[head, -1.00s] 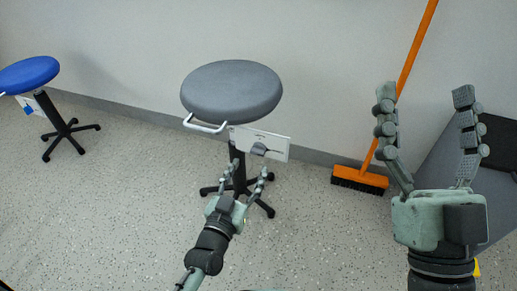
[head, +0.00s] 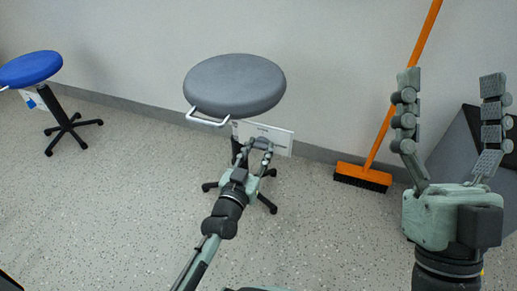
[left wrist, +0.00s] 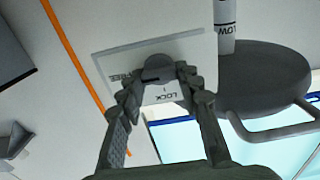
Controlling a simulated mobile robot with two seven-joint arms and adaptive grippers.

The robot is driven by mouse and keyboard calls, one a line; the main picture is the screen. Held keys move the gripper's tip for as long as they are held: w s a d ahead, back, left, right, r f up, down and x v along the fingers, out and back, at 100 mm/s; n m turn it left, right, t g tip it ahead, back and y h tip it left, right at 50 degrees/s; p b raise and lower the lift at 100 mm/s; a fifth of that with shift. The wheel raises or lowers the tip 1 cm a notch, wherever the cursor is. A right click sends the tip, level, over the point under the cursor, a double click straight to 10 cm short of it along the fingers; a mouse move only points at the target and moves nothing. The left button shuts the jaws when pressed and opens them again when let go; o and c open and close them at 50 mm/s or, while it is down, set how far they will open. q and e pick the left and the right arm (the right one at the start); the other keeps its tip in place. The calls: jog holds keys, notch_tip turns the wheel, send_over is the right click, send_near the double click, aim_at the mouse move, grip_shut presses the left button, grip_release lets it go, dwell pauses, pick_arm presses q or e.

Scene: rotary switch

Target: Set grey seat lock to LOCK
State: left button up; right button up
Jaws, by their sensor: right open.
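The grey stool's round seat (head: 235,86) has a light handle on its left. Below it is a white lock plate (head: 279,141), which also shows in the left wrist view (left wrist: 192,49) with the words FREE and LOCK. A dark knob (left wrist: 158,68) sits on the plate, partly hidden by my fingers. My left gripper (head: 261,144) is at the plate, and its fingertips (left wrist: 160,76) lie on both sides of the knob. I cannot tell whether they press on it, nor which word the knob points to. My right gripper (head: 451,82) is open, empty and raised at the right.
A blue stool (head: 30,69) stands at the far left. An orange broom (head: 364,174) leans on the wall right of the grey stool. A dark grey piece of furniture (head: 462,150) is behind my right gripper. The floor left of the grey stool is clear.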

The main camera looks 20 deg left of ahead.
pick_arm(q)
jog(key=c, duration=0.4)
